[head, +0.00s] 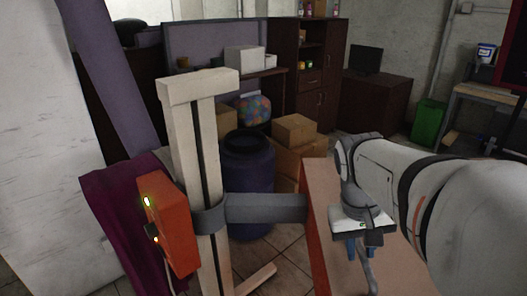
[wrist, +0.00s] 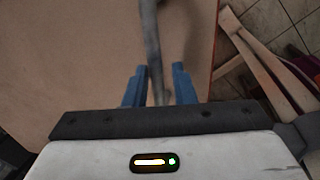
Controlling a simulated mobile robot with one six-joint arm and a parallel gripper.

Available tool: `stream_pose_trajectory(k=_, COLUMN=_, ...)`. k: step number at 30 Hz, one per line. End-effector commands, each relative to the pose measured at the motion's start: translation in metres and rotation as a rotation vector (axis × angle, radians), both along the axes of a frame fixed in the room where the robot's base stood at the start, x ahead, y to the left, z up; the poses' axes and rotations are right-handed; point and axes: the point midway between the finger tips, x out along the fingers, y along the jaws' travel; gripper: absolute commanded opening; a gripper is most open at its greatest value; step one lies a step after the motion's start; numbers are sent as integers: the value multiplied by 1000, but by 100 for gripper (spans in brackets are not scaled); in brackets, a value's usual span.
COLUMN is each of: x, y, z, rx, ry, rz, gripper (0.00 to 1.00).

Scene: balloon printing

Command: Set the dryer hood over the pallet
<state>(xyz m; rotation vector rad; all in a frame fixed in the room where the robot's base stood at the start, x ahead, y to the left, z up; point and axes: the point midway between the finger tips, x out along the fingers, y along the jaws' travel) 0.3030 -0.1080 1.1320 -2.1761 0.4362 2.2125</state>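The dryer hood appears to be the wide flat orange-sided panel with a tan top (head: 317,190), joined by a grey arm (head: 265,208) to a beige post (head: 206,150). A thin curved grey handle (head: 368,275) rises from its top; it also shows in the wrist view (wrist: 152,40). My gripper (head: 360,247) is over the panel, pointing down. In the wrist view, its blue fingers (wrist: 158,82) stand on either side of the handle, with a narrow gap visible on each side. I cannot make out the pallet in either view.
An orange box (head: 168,222) with lit lamps is on the post's left side. A blue barrel (head: 247,175) and cardboard boxes (head: 296,132) stand behind the grey arm. A purple cloth (head: 112,205) hangs at left. Some tiled floor is bare below the arm.

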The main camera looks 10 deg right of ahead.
Motion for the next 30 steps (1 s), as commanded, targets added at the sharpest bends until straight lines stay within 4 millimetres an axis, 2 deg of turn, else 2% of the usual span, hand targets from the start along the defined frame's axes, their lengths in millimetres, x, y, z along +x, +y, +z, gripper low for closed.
stream_pose_trajectory(k=1, x=-1, y=0, z=0, rx=0, ry=2, rz=-1, gripper=26)
stream_pose_trajectory(k=5, x=-1, y=-1, z=-1, rx=0, ry=3, rz=-2, gripper=36)
stream_pose_trajectory(k=14, x=-1, y=-1, z=3, rx=-3, ry=3, rz=0, gripper=36)
stream_pose_trajectory(k=24, x=1, y=10, z=56, rx=-3, ry=0, rz=1, gripper=36)
stream_pose_trajectory(k=30, x=1, y=13, z=74, rx=-2, ry=1, rz=0, gripper=36)
